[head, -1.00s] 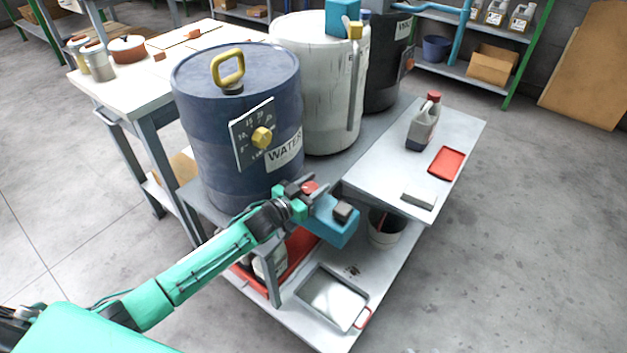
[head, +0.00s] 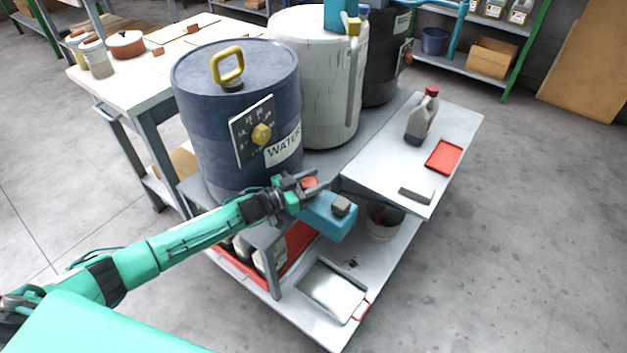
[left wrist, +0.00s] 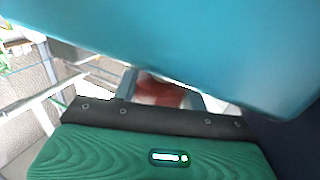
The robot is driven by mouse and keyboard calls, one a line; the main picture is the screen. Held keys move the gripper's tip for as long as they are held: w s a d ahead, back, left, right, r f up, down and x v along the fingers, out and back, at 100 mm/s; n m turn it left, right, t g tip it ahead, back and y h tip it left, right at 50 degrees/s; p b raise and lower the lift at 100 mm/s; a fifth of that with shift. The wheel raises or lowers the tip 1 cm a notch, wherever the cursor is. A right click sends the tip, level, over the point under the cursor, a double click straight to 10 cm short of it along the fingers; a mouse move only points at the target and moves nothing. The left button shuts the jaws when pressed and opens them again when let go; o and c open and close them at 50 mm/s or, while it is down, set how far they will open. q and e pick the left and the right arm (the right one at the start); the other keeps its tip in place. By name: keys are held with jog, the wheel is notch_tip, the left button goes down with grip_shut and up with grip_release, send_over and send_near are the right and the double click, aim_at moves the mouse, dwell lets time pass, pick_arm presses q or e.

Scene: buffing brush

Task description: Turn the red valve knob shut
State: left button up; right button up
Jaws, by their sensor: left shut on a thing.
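The red valve knob (head: 309,183) sits on top of a blue valve block (head: 328,216) in front of the blue drum. My left gripper (head: 304,182) is at the knob, its fingers on either side of it and shut on it. In the left wrist view the red knob (left wrist: 160,92) shows blurred between the two grey fingers, partly hidden behind the dark edge of my gripper. The blue block (left wrist: 200,45) fills the top of that view. My right gripper is not in view.
The blue WATER drum (head: 235,120) with a yellow-knobbed dial stands just behind my gripper. A metal tray (head: 333,290) and bucket (head: 383,226) are below.

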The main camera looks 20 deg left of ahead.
pick_arm(q)
jog(key=o, duration=1)
jog(key=shift+c, duration=0.2)
jog(key=p+v, duration=0.1)
jog(key=v, duration=1.2)
jog(key=shift+s+a, duration=0.25)
jog(key=shift+a, duration=0.05)
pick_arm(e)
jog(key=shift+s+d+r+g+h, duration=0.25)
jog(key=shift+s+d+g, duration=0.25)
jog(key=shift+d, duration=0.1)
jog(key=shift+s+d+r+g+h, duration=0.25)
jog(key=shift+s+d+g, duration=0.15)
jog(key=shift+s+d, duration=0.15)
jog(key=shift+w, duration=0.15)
